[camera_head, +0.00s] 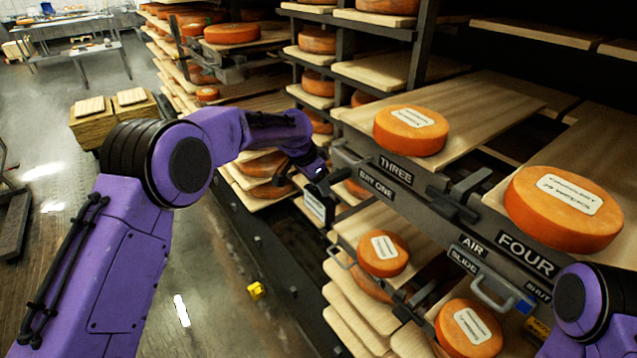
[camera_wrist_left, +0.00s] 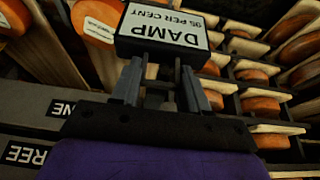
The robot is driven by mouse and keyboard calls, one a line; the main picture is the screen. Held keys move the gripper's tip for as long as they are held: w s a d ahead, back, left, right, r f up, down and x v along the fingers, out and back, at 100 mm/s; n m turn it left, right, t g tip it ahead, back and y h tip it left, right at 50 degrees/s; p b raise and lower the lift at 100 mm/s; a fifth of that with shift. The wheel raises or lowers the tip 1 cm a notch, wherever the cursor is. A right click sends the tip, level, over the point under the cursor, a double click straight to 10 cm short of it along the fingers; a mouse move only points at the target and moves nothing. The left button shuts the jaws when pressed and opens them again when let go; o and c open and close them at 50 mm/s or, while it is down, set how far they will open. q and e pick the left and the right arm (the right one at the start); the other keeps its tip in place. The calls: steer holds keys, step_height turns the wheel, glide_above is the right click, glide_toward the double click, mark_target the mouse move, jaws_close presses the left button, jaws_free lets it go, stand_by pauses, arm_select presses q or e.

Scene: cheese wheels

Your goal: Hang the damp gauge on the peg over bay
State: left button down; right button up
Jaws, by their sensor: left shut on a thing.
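The damp gauge (camera_wrist_left: 165,32) is a dark-framed box with a white face, reading DAMP and a per cent figure upside down in the left wrist view. My left gripper (camera_wrist_left: 160,78) is shut on it. In the head view the gauge (camera_head: 315,205) hangs below my left gripper (camera_head: 318,182), just left of the BAY ONE label (camera_head: 376,186) on the rack's dark rail. I cannot make out a peg clearly; dark brackets on the rail partly hide things there. My right arm shows at the lower right, but its gripper is out of view.
Orange cheese wheels (camera_head: 410,130) lie on wooden boards across the rack. The rail carries THREE (camera_head: 395,170), FOUR (camera_head: 525,253) and AIR SLIDE SHUT labels, with a grey handle (camera_head: 492,298) sticking out. A small yellow object (camera_head: 256,291) is low beside the rack. Open floor lies left.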

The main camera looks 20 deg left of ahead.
arm_select(q)
steer(key=shift+c, duration=2.4)
jaws_free()
steer(key=shift+a+r, duration=0.1)
steer(key=shift+r, duration=0.15)
steer(key=b+v, duration=0.2)
steer(key=v, duration=0.8)
